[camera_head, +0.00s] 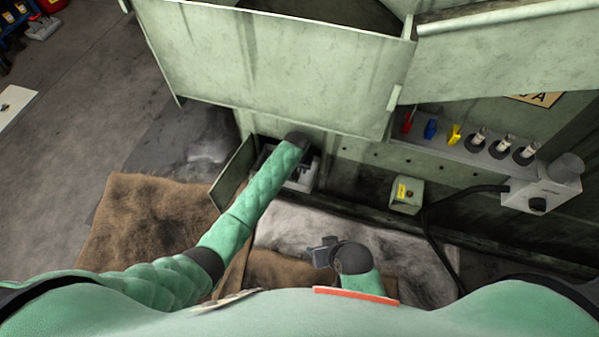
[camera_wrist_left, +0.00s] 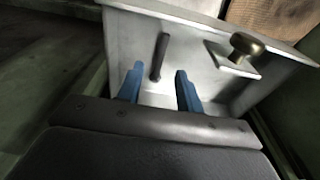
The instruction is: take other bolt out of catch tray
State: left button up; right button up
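The catch tray, a pale metal box, sits low in the machine front in the head view (camera_head: 302,184); its bare inner wall fills much of the left wrist view (camera_wrist_left: 125,40). My left gripper (camera_wrist_left: 160,90) reaches into it with two blue fingertips apart and nothing between them. A dark, slim rod (camera_wrist_left: 160,57), possibly the bolt, lies just ahead of the gap. A brass-coloured round-headed piece (camera_wrist_left: 246,45) is on a small metal plate to the right. My right gripper (camera_head: 325,252) is near my body, away from the tray; its finger gap is unclear.
An open green flap (camera_head: 233,172) stands left of the tray. A large green guard (camera_head: 270,70) overhangs behind it. A yellow-topped box (camera_head: 407,194) and a black cable (camera_head: 428,230) are to the right. Brown matting (camera_head: 140,225) covers the floor at left.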

pick_arm(q)
jog(key=shift+w+d+f, duration=0.1)
jog(key=shift+w+f, duration=0.05)
jog(key=shift+f, duration=0.8)
jog(key=shift+w+f, duration=0.1)
jog(key=shift+f, duration=0.8)
jog(key=shift+c, duration=0.5)
grip_shut()
